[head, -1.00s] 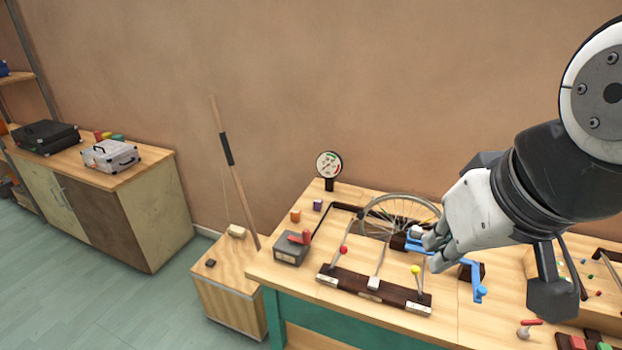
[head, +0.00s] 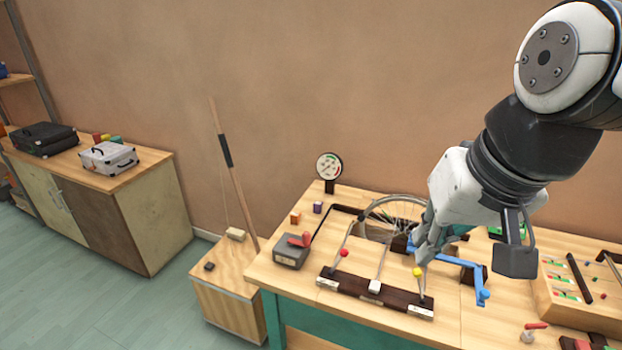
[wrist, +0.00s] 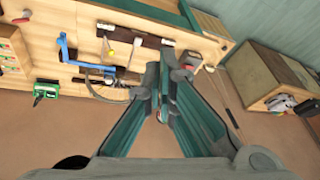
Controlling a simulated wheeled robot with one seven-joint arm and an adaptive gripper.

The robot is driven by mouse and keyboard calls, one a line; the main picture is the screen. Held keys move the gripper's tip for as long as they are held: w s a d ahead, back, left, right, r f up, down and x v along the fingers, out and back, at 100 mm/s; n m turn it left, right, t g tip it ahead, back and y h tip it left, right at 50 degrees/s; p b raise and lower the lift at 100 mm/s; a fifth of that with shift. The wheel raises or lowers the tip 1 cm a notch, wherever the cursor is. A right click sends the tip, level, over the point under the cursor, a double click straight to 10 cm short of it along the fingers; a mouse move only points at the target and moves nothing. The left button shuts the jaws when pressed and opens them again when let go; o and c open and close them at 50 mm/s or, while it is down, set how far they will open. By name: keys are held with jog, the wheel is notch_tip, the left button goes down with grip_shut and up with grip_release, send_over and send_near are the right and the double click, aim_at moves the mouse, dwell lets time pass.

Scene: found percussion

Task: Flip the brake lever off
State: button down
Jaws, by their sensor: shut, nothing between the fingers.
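A dark base strip (head: 352,288) on the workbench carries upright levers. One has a red knob (head: 344,253), a pale middle lever (head: 379,264) rises beside it, and one has a yellow knob (head: 418,272). A grey box (head: 291,256) with a red lever (head: 300,240) stands to their left. I cannot tell which one is the brake lever.
A spoked wheel (head: 395,215) stands behind the levers, partly hidden by my gripper. A blue crank (head: 478,280) is to the right. A dial gauge (head: 329,167) stands at the back left. A slotted wooden box (head: 580,290) occupies the right. Bare benchtop lies at the front left.

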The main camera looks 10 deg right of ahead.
aim_at(338, 262)
jog(key=w+d+f+m+g+y+b, duration=0.25)
jog(key=w+f+m, duration=0.25)
jog(key=w+f, duration=0.3)
jog(key=w+d+f+m+g+y+b, duration=0.1)
jog(key=w+d+f+m+y+b, duration=0.15)
jog(key=w+f+m, duration=0.55)
jog(key=w+d+f+m+t+y+b, duration=0.1)
jog(key=w+d+f+m+y, duration=0.1)
jog(key=w+d+f, duration=0.3)
jog(key=w+d+f+m+t+y+b, duration=0.1)
jog(key=w+d+f+m+y+b, duration=0.1)
jog(key=w+d+f+m, duration=0.2)
jog(key=w+d+f, duration=0.1)
jog(key=w+f, duration=0.2)
jog(key=f, duration=0.4)
jog(key=shift+w+d+m+t+y, duration=0.25)
jog(key=shift+d+m+t+y, duration=0.05)
jog(key=shift+d+t, duration=0.05)
jog(key=shift+a+f, duration=0.1)
jog(key=shift+f, duration=0.1)
